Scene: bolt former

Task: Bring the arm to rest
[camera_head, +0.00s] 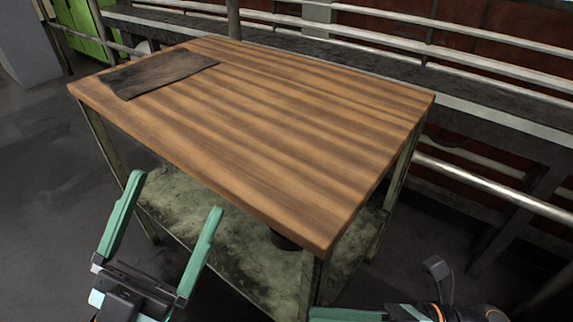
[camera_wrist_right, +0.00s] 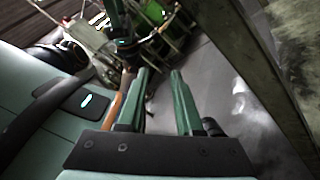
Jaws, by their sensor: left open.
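My left gripper (camera_head: 176,193) is in the head view at the lower left. Its two green fingers are spread wide with nothing between them. It is in front of the wooden table's near edge and does not appear to touch it. My right gripper (camera_wrist_right: 160,74) shows in the right wrist view with its green fingers apart and nothing held between them. In the head view, part of my right arm shows at the bottom right edge, beside the table's near right corner.
The wooden table (camera_head: 270,110) has a dark flat sheet (camera_head: 160,73) on its far left. Below is a worn lower shelf (camera_head: 235,245) with a dark round object (camera_head: 285,240), partly hidden. Pale rails (camera_head: 500,190) run behind and to the right. Floor at left is clear.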

